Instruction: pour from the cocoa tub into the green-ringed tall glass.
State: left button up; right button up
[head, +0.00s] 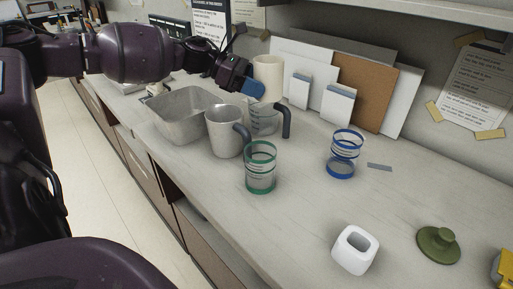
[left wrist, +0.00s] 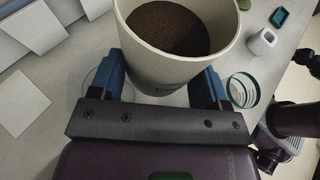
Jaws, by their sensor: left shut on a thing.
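The cocoa tub (head: 268,72) is a cream, open cylinder, upright behind the clear jug. My left gripper (head: 253,90) is shut on it. In the left wrist view the tub (left wrist: 170,66) sits between the blue fingers of my left gripper (left wrist: 165,92), with brown powder inside. Its base is partly hidden in the head view, so I cannot tell whether it touches the counter. The green-ringed tall glass (head: 261,168) stands upright on the counter, nearer than the tub, and looks empty. It also shows right of the gripper in the left wrist view (left wrist: 243,90).
A metal pitcher (head: 223,132) and a clear jug (head: 263,120) stand between tub and glass. A metal bin (head: 180,117) is to the left. Boards (head: 362,90) lean behind.

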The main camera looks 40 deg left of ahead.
pick_arm(q)
jog(key=s+d+m+y+p, duration=0.2)
jog(key=s+d+m, duration=0.1)
jog(key=s+m, duration=0.3)
jog(key=shift+s+d+r+m+p, duration=0.25)
jog(key=shift+s+m+p, duration=0.1)
jog(key=shift+s, duration=0.1)
pick_arm(e)
jog(key=shift+w+a+r, duration=0.15)
jog(key=shift+w+r, duration=0.1)
jog(key=shift+r, duration=0.5)
jog(key=shift+w+a+r, duration=0.1)
jog(key=shift+w+r, duration=0.1)
jog(key=shift+r, duration=0.55)
pick_arm(q)
jog(key=shift+s+d+f+m+t+y, duration=0.1)
jog(key=shift+s+f+m+t+y, duration=0.05)
jog(key=shift+m+t+y, duration=0.4)
pick_arm(e)
jog(key=shift+r, duration=0.15)
